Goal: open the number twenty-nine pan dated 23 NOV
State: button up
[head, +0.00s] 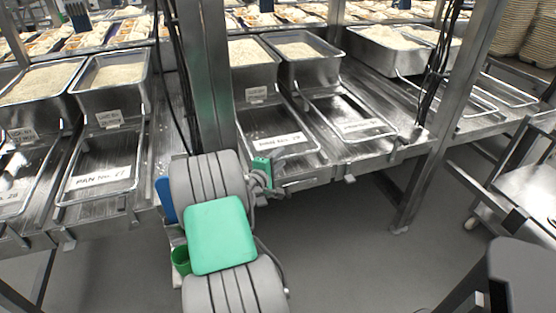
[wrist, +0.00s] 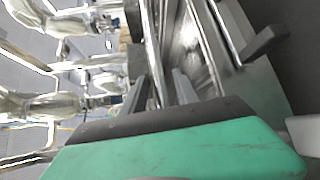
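Open metal frames with white labels line the lower shelf in the head view. One label reads PAN No. 27 (head: 103,177). The label on the frame to its left (head: 12,198) is cut by the picture edge; its number is hard to read. Two more labelled frames stand right of my arm, one label (head: 283,140) and another (head: 362,125), with numbers too small to tell. No date is readable. My gripper (wrist: 160,90) shows in the wrist view with two grey fingers apart and a metal bar running between them; contact cannot be told.
Deep metal pans of rice (head: 112,82) stand behind the frames, with more on the right (head: 385,50). A steel upright (head: 207,75) and black cables rise near my arm. A wheeled steel cart (head: 530,190) stands at right. The grey floor before the shelf is clear.

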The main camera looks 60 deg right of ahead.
jog(key=shift+d, duration=0.25)
jog(key=shift+c, duration=0.6)
grip_shut()
jog(key=shift+a+f, duration=0.1)
dwell(0.6)
